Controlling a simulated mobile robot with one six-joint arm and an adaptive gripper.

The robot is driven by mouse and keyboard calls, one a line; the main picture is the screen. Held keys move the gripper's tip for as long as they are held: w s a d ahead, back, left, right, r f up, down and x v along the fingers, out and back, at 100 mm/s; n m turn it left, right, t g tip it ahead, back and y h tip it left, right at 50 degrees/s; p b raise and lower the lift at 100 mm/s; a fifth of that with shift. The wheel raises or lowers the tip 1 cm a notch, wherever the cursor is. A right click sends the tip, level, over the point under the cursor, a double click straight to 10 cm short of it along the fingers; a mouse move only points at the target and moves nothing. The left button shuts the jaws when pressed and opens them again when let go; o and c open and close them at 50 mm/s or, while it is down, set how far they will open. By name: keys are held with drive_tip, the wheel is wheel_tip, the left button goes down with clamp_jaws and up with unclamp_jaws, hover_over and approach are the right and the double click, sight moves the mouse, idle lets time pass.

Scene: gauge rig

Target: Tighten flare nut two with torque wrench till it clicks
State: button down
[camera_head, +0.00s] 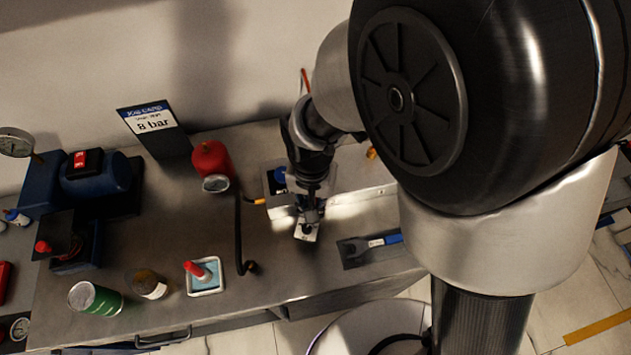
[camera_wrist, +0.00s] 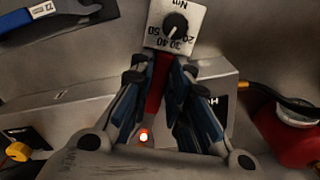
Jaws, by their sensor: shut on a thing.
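My gripper (camera_head: 308,206) is low over the bench, beside the long light-grey block (camera_head: 358,196). In the wrist view its two blue-padded fingers (camera_wrist: 160,78) are closed around a red bar (camera_wrist: 156,92). The bar meets a white block with a black dial marked in Nm (camera_wrist: 175,24), which also shows below the gripper in the head view (camera_head: 306,233). I take the bar and dial to be the torque wrench. The wrench's far end is hidden by the gripper. The flare nuts cannot be made out. A small orange light (camera_wrist: 144,136) glows between the fingers.
A blue-handled spanner (camera_head: 385,240) lies on a dark mat to the right. A sign reads 8 bar (camera_head: 153,121).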

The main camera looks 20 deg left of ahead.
sight(306, 226)
drive_tip(key=shift+s+d, duration=0.15)
drive_tip(key=shift+s, duration=1.1)
drive_tip(key=shift+s+d, duration=0.1)
drive_tip(key=shift+s, duration=1.15)
drive_tip(key=shift+r, duration=0.1)
drive_tip(key=shift+r+p, duration=1.9)
drive_tip(key=shift+r, duration=0.35)
drive_tip(key=shift+f, duration=0.1)
